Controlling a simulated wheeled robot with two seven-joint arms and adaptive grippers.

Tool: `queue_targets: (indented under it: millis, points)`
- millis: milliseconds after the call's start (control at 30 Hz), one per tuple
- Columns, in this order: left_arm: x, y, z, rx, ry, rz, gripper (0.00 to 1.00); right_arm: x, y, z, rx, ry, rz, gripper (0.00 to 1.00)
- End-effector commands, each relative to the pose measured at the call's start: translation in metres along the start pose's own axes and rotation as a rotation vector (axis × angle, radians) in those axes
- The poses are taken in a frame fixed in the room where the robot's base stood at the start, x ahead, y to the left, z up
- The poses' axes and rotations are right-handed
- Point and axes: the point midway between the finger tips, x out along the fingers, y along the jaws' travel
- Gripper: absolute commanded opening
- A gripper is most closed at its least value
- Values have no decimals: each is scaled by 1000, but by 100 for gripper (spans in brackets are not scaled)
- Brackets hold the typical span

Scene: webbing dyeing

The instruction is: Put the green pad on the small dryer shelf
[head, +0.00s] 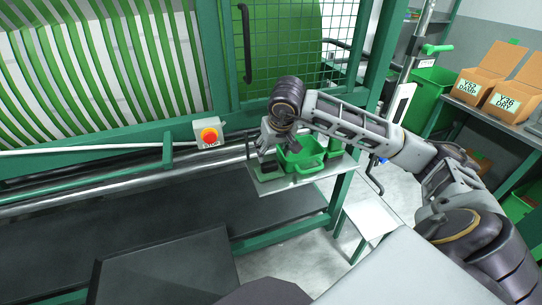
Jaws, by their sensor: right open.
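The small dryer shelf (303,180) is a grey plate on the front of the green dryer frame, near the picture's middle. A small dark green flat piece (269,175), which looks like the green pad, lies at the shelf's left end. My right gripper (264,154) reaches in from the right and points down just above this piece. It is open; whether its fingers touch the piece I cannot tell. My left gripper is out of view.
A bright green tray (305,158) stands on the shelf, close beside my right gripper. A red emergency button (209,135) is on the frame to the left. Cardboard boxes (490,72) and a green bin (428,95) stand at the right. A dark panel (165,270) lies low in front.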

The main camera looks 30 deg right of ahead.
Motion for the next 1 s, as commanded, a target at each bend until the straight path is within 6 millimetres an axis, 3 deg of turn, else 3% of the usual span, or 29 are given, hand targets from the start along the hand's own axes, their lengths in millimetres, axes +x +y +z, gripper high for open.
queue_targets:
  millis: [300, 1000]
  points:
    - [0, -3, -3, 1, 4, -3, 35, -28, 0, 0, 0, 1, 0, 62]
    - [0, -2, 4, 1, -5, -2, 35, -29, 0, 0, 0, -1, 0, 62]
